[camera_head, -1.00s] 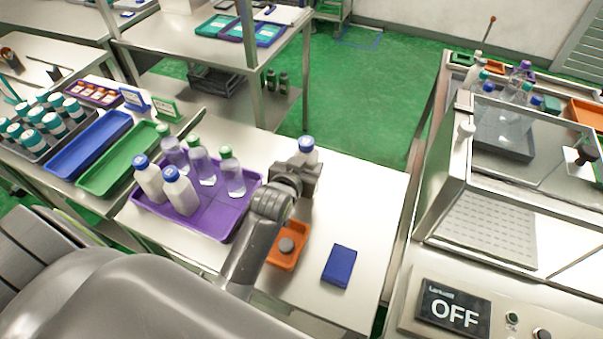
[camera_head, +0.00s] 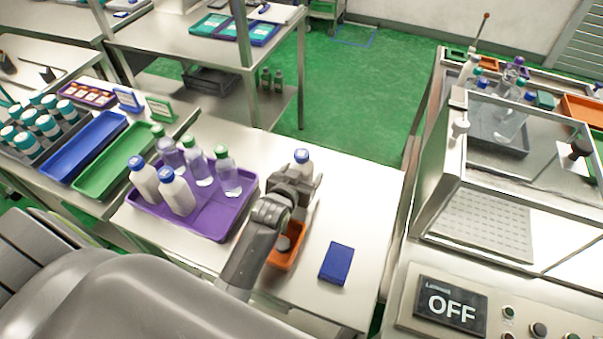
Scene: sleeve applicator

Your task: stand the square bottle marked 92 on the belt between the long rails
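A white bottle with a blue cap (camera_head: 302,157) stands upright in the jaws of my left gripper (camera_head: 298,183), which appears shut on it. The gripper and arm hide most of its body, and no number is readable. The purple tray (camera_head: 213,226) to the left holds several bottles: white ones with blue caps (camera_head: 176,196) and clear ones with green caps (camera_head: 229,181). I cannot make out 92 on any of them. The belt and long rails cannot be clearly identified. My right gripper is not in view.
An orange tray (camera_head: 283,258), partly behind my arm, and a blue box (camera_head: 337,263) lie on the table (camera_head: 372,200). At the right stands a machine with a clear cover and a display reading OFF (camera_head: 450,306). Bare tabletop lies right of the gripper.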

